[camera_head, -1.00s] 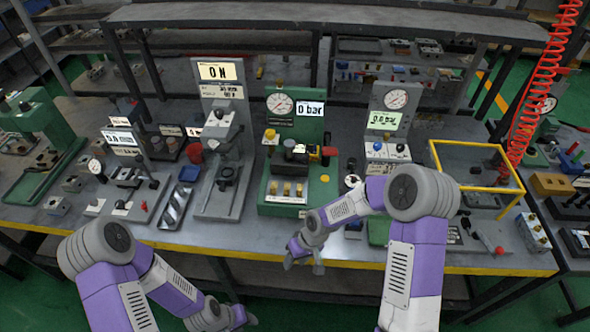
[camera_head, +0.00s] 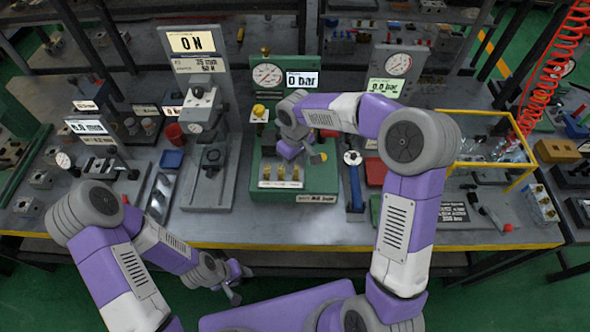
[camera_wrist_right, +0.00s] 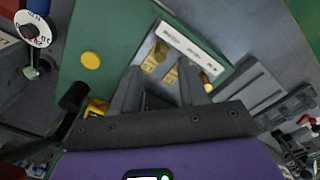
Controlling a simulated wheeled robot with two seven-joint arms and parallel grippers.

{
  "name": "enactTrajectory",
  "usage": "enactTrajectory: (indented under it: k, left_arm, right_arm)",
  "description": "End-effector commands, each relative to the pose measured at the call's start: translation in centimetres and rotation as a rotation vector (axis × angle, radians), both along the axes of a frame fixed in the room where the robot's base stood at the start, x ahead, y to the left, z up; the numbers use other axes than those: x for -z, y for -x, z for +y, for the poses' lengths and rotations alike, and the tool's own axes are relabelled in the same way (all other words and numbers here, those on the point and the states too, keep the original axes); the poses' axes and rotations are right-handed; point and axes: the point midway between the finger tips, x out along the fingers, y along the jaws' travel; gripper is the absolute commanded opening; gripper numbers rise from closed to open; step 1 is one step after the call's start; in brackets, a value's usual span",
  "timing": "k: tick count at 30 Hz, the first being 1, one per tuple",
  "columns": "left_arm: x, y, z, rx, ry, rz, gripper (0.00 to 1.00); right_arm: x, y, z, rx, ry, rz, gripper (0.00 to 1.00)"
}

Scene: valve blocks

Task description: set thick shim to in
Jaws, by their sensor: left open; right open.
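A green valve stand (camera_head: 318,180) with a round gauge and a "0 bar" display stands mid-bench. Several small brass pieces (camera_head: 281,174) sit in a row at its front; in the wrist view brass pieces (camera_wrist_right: 160,52) show beyond my fingers beside a white label strip. I cannot tell which part is the thick shim. My right gripper (camera_head: 303,152) is open over the green stand, just behind the brass row, and hides part of the block; its fingers also show in the wrist view (camera_wrist_right: 165,90). My left gripper (camera_head: 232,285) is open and empty in front of the bench edge.
A grey press (camera_head: 212,150) with a "0 N" display stands left of the green stand. A blue-handled tool (camera_head: 354,180) and a second gauge stand (camera_head: 400,68) are to its right. A yellow frame (camera_head: 475,165) is further right. The front bench strip is clear.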

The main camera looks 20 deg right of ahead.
Motion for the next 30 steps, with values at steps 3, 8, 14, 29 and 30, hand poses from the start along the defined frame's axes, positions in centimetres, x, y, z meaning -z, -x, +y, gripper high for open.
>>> enactTrajectory:
  k: [3, 8, 14, 29, 30]
  left_arm:
    - [0.5, 0.0, 0.0, 0.000, 0.000, 0.001, 0.43]
    - [0.8, 0.0, 0.0, 0.000, 0.000, 0.001, 0.43]
    - [0.8, 0.0, 0.0, 0.000, 0.000, 0.000, 0.43]
    - [0.8, 0.0, 0.0, 0.000, 0.000, 0.000, 0.43]
    - [0.8, 0.0, 0.0, 0.000, 0.000, 0.000, 0.43]
  right_arm:
    - [2.2, 0.1, 0.0, 0.002, 0.000, 0.004, 0.43]
    - [4.1, 0.0, 0.0, 0.001, -0.001, 0.002, 0.43]
    - [4.9, 0.0, 0.0, 0.002, -0.001, 0.000, 0.43]
    - [4.8, 0.0, 0.0, 0.001, -0.001, 0.000, 0.00]
    - [4.8, 0.0, 0.0, 0.001, -0.001, 0.000, 0.00]
